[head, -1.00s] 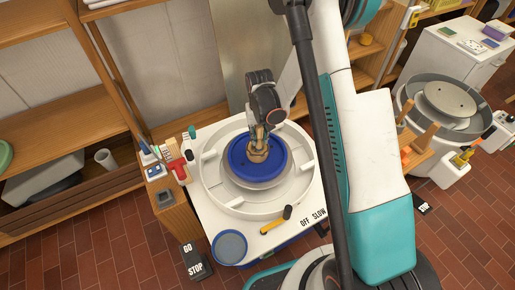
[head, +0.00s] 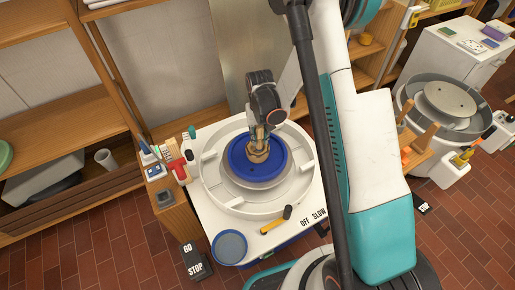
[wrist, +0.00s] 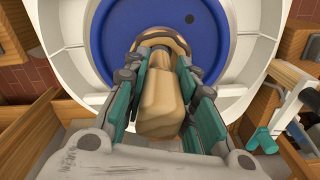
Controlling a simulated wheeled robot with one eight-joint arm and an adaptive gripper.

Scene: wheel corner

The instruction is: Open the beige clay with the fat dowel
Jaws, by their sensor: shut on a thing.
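The beige clay (head: 257,156) sits as a small round lump in the middle of the blue wheel disc (head: 240,165). In the wrist view the clay (wrist: 164,40) shows as a beige ring with a dark band. My gripper (head: 260,141) is above the disc, shut on a thick tan wooden dowel, the fat dowel (wrist: 160,105), between its teal finger pads. The dowel's far end is at the middle of the clay. How deep it sits in the clay is hidden.
A white splash pan (head: 214,190) rings the disc. A yellow-handled tool (head: 276,220) and a round blue-grey lid (head: 230,246) lie at the table's front. Bottles and small tools (head: 178,165) stand at the left. A go/stop pedal (head: 195,262) is on the floor.

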